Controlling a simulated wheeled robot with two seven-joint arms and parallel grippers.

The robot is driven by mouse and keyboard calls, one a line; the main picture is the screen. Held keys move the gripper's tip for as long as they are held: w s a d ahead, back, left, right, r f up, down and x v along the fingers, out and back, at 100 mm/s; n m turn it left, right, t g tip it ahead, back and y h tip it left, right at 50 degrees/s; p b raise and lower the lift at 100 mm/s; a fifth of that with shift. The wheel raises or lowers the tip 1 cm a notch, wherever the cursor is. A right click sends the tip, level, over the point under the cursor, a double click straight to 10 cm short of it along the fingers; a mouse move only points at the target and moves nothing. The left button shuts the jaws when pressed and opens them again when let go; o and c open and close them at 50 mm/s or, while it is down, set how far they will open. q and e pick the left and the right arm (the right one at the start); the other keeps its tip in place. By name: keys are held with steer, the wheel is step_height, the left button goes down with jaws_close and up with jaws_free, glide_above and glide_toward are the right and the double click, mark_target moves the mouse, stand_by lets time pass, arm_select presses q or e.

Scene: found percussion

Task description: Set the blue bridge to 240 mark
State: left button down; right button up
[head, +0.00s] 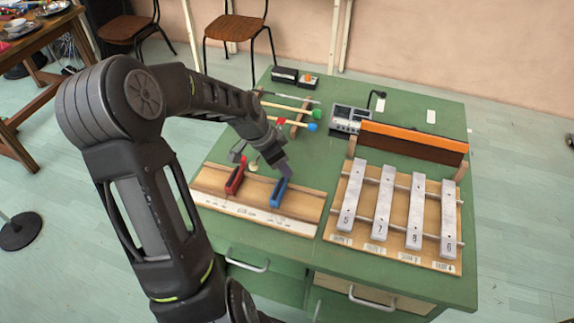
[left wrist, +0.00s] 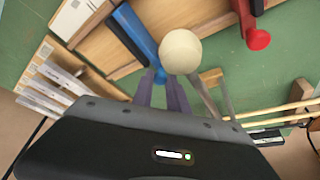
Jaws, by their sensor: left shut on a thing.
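The blue bridge (head: 278,194) stands across the wooden board (head: 212,181) at the front left of the green table, right of the red bridge (head: 235,178). My left gripper (head: 284,174) reaches down to the far end of the blue bridge and is shut on it. In the left wrist view the fingers (left wrist: 160,86) close at the end of the blue bridge (left wrist: 135,34); the red bridge (left wrist: 247,18) is apart from them. A pale scale strip (head: 245,212) runs along the board's front; its marks are too small to read. My right gripper is out of view.
A pale ball-headed stick (left wrist: 181,52) is close beside my left fingers. Behind are mallets (head: 290,123) on a rack and a grey device (head: 350,118). Metal bars (head: 383,203) on a board and an orange-topped block (head: 413,140) stand at the right.

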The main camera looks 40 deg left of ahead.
arm_select(q)
steer(key=shift+w+d, duration=0.1)
steer(key=shift+d, duration=0.05)
steer(key=c, duration=1.3)
jaws_free()
steer(key=v, duration=0.7)
steer(key=shift+r, duration=0.4)
